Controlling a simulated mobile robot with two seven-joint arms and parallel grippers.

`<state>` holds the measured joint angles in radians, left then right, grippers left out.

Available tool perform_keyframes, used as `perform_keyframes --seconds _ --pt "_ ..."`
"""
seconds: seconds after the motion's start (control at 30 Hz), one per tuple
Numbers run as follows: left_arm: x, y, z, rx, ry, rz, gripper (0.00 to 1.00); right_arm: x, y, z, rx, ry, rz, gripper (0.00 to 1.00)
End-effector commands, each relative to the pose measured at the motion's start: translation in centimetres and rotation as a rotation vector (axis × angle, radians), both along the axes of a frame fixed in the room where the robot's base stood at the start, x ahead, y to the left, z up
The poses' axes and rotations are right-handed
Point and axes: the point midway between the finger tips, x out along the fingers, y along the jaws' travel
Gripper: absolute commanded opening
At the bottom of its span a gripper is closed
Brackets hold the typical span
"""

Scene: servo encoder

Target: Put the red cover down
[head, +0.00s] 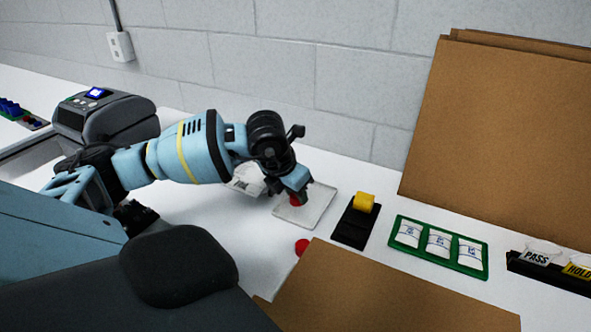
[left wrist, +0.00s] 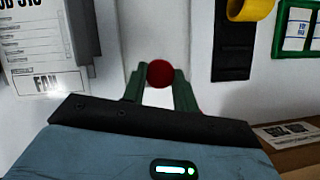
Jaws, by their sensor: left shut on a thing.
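My left gripper (head: 293,192) points down at the middle of the bench, shut on the red cover (head: 295,201). In the left wrist view the round red cover (left wrist: 160,73) sits between the tips of the two green fingers (left wrist: 160,82). In the head view the cover shows just below the fingers, over a pale, clear-looking square plate (head: 316,207). I cannot tell whether it touches the plate. A second red disc (head: 302,246) lies on the white bench nearer to me, beside the cardboard. My right gripper is not in view.
Right of the plate are a black holder with a yellow roll (head: 364,203) and a green tray (head: 484,262) with white packets. A black PASS/HOLD rack (head: 549,272) stands farther right. Cardboard (head: 385,295) covers the near bench. A grey printer (head: 105,120) stands left.

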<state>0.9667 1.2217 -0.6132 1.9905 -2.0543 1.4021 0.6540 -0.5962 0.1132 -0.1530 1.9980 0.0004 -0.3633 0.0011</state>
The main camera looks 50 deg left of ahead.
Motion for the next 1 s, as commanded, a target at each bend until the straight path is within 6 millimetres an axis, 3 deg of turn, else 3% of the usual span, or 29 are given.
perform_keyframes --seconds 0.27,0.53,0.93,0.97,1.0 --pt "0.0 0.0 -0.8 0.0 0.0 0.0 0.08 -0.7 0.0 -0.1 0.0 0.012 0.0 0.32" --pt "0.0 0.0 -3.9 -0.001 0.0 0.001 0.08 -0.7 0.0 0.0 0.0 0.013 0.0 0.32" --pt "0.0 0.0 -4.5 0.0 0.001 0.0 0.08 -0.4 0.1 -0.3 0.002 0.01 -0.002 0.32" --pt "0.0 0.0 -4.4 0.0 0.0 0.0 0.33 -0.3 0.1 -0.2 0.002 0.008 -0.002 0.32" --pt "0.0 0.0 -4.4 0.0 -0.001 0.0 0.38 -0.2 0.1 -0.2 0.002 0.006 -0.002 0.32"
